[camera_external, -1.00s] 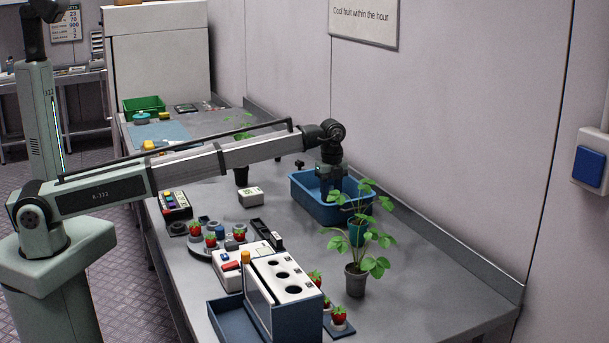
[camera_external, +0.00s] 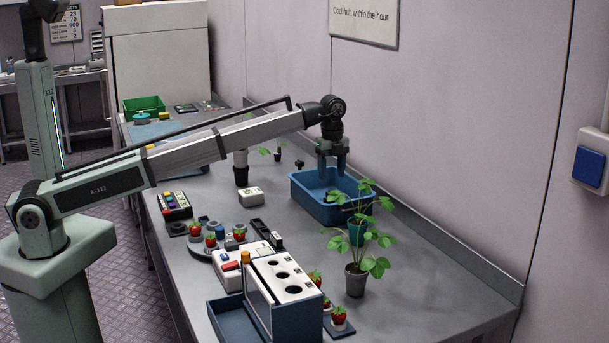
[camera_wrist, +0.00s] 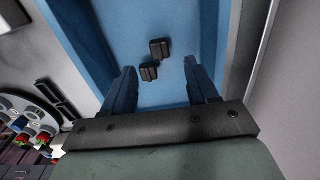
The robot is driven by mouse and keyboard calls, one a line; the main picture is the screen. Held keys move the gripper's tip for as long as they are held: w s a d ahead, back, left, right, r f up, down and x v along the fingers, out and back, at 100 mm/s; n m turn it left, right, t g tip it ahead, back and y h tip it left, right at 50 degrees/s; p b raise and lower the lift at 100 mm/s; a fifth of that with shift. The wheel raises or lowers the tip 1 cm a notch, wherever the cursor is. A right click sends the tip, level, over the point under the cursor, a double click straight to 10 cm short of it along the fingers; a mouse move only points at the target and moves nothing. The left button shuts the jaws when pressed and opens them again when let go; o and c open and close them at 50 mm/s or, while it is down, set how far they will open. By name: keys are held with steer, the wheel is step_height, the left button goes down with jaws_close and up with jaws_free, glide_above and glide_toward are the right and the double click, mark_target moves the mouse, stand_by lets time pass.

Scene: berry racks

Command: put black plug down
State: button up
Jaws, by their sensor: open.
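My gripper (camera_external: 333,172) is above the blue bin (camera_external: 318,207), with its fingers pointing down. In the wrist view my gripper (camera_wrist: 163,84) is open, its two fingers apart with nothing held between them. Two small black plugs, one farther up (camera_wrist: 160,48) and one nearer (camera_wrist: 149,72), lie close together on the floor of the blue bin (camera_wrist: 85,35) below the fingers. In the external view the bin's front wall and plant leaves partly hide the inside of the bin.
Potted plants (camera_external: 355,280) stand close to the bin's front right. A round tray of strawberries (camera_external: 200,250), a white box (camera_external: 251,196) and a rack with round holes (camera_external: 285,282) stand to the left and front. The wall runs behind the bin; the right front bench is clear.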

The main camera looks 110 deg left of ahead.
mark_target(331, 191)
steer(key=shift+r, duration=2.35)
